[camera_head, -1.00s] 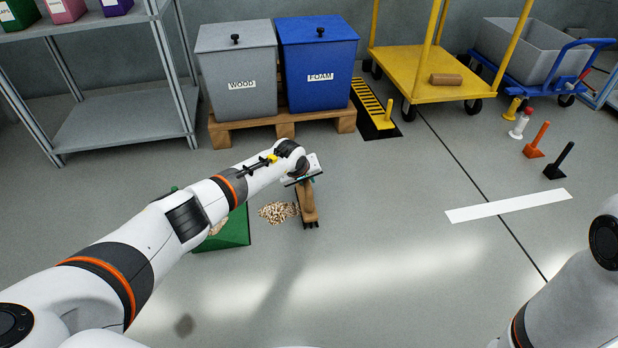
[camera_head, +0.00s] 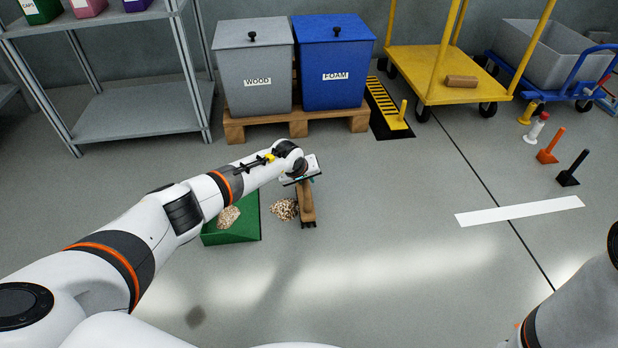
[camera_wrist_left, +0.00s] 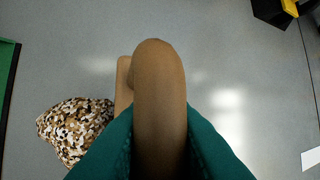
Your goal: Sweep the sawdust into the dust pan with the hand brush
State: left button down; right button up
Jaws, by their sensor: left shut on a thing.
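The hand brush (camera_head: 306,204) has a brown handle and dark bristles at its lower end. My left gripper (camera_head: 302,180) is shut on its handle. In the left wrist view the teal fingers close around the brown handle (camera_wrist_left: 160,105). A sawdust pile (camera_head: 284,209) lies on the floor just left of the brush; it also shows in the wrist view (camera_wrist_left: 78,128). The green dust pan (camera_head: 248,229) is left of the pile, partly behind my left arm, with some sawdust (camera_head: 228,217) in it. A narrow strip of floor separates pile and pan. My right gripper is out of view.
A wooden pallet (camera_head: 300,122) with a grey WOOD bin (camera_head: 254,62) and a blue FOAM bin (camera_head: 333,55) stands behind. A grey shelf (camera_head: 137,108) is at left, a yellow cart (camera_head: 445,72) at back right. Floor right of the brush is clear to a white strip (camera_head: 520,211).

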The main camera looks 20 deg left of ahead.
pick_arm(q)
jog(key=shift+a, duration=0.1)
jog(key=shift+s+a+p, duration=0.3)
jog(key=shift+s+a, duration=0.2)
jog(key=shift+a, duration=0.25)
jog(key=shift+a, duration=0.1)
jog(key=s+a, duration=0.1)
jog(key=s+a+p, duration=0.1)
jog(key=a, duration=0.1)
jog(key=s+a, duration=0.1)
jog(key=shift+a, duration=0.35)
dwell(0.5)
jog(key=shift+s+a+p, duration=0.2)
jog(key=shift+s+a, duration=0.35)
jog(key=shift+a, duration=0.3)
jog(key=shift+s+a+p, duration=0.2)
jog(key=shift+s+a, duration=0.35)
jog(key=shift+a, duration=0.25)
